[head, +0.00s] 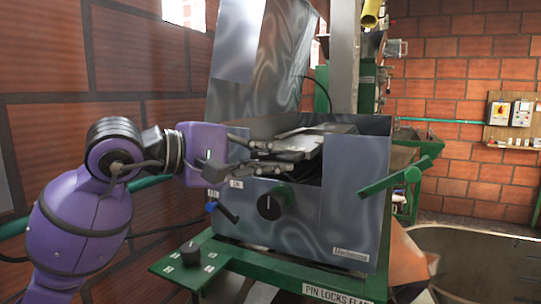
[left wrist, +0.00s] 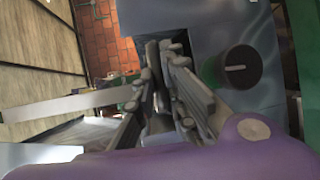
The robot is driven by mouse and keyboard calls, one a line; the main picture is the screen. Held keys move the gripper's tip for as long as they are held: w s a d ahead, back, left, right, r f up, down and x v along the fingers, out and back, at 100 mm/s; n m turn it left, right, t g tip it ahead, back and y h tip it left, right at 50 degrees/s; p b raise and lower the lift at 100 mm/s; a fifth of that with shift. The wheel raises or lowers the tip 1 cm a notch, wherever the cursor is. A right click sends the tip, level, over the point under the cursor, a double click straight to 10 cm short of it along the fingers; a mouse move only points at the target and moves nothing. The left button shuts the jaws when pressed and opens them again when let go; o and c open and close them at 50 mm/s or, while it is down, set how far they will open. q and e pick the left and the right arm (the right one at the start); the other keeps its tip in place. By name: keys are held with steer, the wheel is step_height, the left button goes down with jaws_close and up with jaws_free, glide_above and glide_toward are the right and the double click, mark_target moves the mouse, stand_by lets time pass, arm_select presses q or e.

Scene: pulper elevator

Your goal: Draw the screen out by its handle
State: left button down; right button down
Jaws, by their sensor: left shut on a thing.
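The grey metal box of the machine (head: 352,200) stands in the middle of the head view, open at the top and front. A flat grey piece, which looks like the screen (head: 340,128), lies in its opening. My left gripper (head: 318,144) comes in from the left and reaches into this opening. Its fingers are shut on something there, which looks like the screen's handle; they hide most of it. In the left wrist view the left gripper (left wrist: 165,75) has its fingers close together around a dark grey piece. My right gripper is not in view.
A black knob (head: 270,207) sits on the box front below my left fingers; it also shows in the left wrist view (left wrist: 240,67). A green lever (head: 400,178) sticks out at the right. A green control panel (head: 190,262) juts out low in front. A brick wall stands at left.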

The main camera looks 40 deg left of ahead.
arm_select(q)
steer(key=shift+s+d, duration=0.2)
steer(key=shift+s, duration=0.5)
steer(key=shift+s+d, duration=0.25)
steer(key=shift+s, duration=0.4)
steer(key=shift+s+d, duration=0.2)
steer(key=shift+s, duration=0.5)
steer(key=c, duration=1.7)
jaws_free()
